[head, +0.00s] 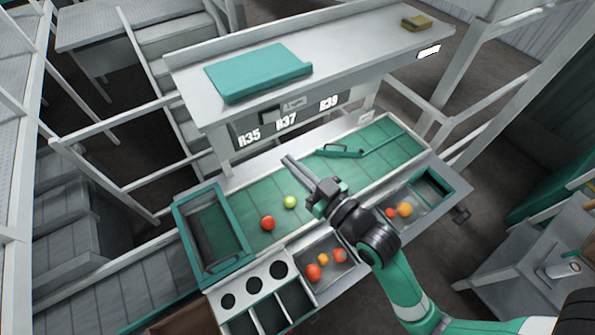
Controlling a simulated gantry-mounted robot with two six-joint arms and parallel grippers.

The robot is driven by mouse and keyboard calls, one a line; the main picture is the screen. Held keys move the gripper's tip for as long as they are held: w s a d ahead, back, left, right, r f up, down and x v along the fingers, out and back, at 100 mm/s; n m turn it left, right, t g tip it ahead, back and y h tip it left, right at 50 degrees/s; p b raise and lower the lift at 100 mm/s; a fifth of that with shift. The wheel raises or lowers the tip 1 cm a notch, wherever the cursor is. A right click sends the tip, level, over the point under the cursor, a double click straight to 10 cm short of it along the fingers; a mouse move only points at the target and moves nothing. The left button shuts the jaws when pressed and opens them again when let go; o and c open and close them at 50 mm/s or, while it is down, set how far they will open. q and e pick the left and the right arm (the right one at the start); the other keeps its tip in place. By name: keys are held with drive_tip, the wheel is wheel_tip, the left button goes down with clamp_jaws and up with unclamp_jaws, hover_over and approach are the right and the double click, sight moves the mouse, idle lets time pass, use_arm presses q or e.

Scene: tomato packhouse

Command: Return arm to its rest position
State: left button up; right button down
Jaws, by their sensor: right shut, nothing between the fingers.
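My right arm comes in from the lower right in the head view, and its gripper (291,163) reaches over the green sorting mat (253,186) toward the back edge. The right gripper is shut, with nothing between its fingers. It points to the upper left, past the tomatoes. A yellow-green tomato (290,202) and a red tomato (268,223) lie on the mat, below and left of the gripper, apart from it. My left gripper is not in view. The wrist and forearm hide part of the mat and the bench front.
A teal-rimmed crate (181,224) stands at the mat's left. A front tray (341,268) and a right tray (421,209) hold red and orange tomatoes. A raised shelf (345,67) carries a teal folder (258,72). A teal tool (340,153) lies near the mat's back.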

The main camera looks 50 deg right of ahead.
drive_tip(key=shift+s+a, duration=0.25)
drive_tip(key=shift+s, duration=0.25)
drive_tip(key=shift+s+a, duration=0.25)
drive_tip(key=shift+s, duration=0.2)
drive_tip(key=w+a+r+n+t+y+p, duration=0.1)
drive_tip(key=w+a+r+t+p, duration=0.15)
drive_tip(key=r, duration=1.15)
drive_tip(key=w+a+r+t+y+p, duration=0.1)
drive_tip(key=a+r+t+p, duration=0.15)
drive_tip(key=r, duration=1.05)
drive_tip(key=s+a+r+n+t+y+p, duration=0.1)
drive_tip(key=s+r+t, duration=0.2)
drive_tip(key=r, duration=0.8)
drive_tip(key=s+a+r+t+y+p, duration=0.1)
drive_tip(key=s+r+t+y, duration=0.15)
drive_tip(key=r, duration=0.85)
wheel_tip(320, 180, down, 35)
drive_tip(key=b, duration=3.4)
drive_tip(key=shift+w+a+g+h, duration=0.2)
drive_tip(key=shift+w+g+h, duration=0.05)
drive_tip(key=shift+g+h, duration=0.2)
